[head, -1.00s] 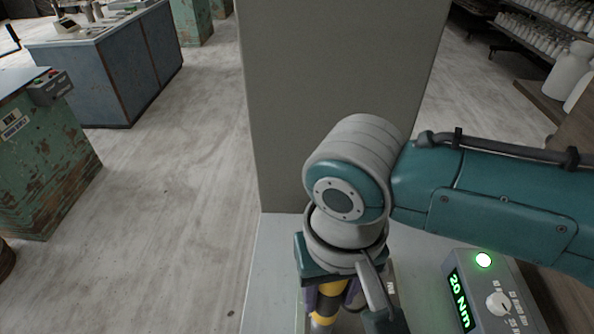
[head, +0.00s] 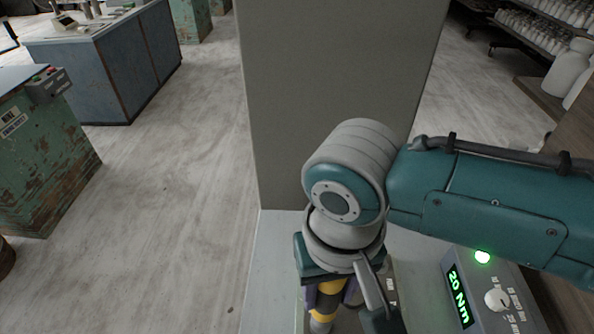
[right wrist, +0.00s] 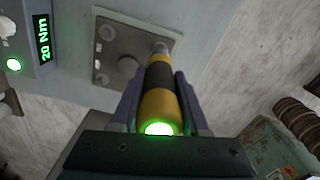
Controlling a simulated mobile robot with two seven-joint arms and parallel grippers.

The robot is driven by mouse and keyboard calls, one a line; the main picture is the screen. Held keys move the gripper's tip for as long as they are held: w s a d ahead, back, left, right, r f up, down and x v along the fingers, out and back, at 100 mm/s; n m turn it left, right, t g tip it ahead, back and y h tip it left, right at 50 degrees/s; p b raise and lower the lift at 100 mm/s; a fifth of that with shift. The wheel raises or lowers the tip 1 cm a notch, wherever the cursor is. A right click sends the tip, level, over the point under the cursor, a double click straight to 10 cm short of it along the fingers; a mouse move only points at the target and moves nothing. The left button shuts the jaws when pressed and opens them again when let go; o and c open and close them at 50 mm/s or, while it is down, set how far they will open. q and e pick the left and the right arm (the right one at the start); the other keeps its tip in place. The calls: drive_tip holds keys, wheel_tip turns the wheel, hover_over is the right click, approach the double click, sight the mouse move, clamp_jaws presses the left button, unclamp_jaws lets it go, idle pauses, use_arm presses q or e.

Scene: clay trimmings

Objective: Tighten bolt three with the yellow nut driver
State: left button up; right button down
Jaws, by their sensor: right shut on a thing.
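My right gripper (head: 328,293) is shut on the yellow nut driver (head: 325,303), which has black bands. In the right wrist view, the driver (right wrist: 160,100) stands between the two purple fingers (right wrist: 159,92). A green light glows at its near end. Its grey tip reaches a corner of a grey-brown plate (right wrist: 128,38) and covers what lies under it, so I cannot tell whether it is seated on a bolt. Other round bolt heads (right wrist: 107,33) show on the plate, around a larger round boss (right wrist: 127,66). I see no bolt numbers. My left gripper is not in view.
A grey control box (head: 497,300) beside the gripper shows 20 Nm and a lit green lamp. The light grey bench top (head: 268,265) is clear to the left. A tall grey panel (head: 340,70) stands behind. Open floor lies left, with worn green machines.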

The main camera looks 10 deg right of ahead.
drive_tip(key=shift+r, duration=0.1)
idle(0.6)
drive_tip(key=shift+f+b, duration=0.4)
drive_tip(key=shift+f, duration=0.45)
idle(0.5)
idle(0.5)
drive_tip(key=shift+f+p, duration=0.1)
drive_tip(key=shift+p, duration=0.3)
idle(0.6)
drive_tip(key=shift+f, duration=0.1)
idle(0.8)
drive_tip(key=shift+f+p, duration=0.2)
drive_tip(key=shift+p, duration=0.1)
idle(0.5)
drive_tip(key=shift+d+f, duration=0.1)
idle(0.8)
idle(0.9)
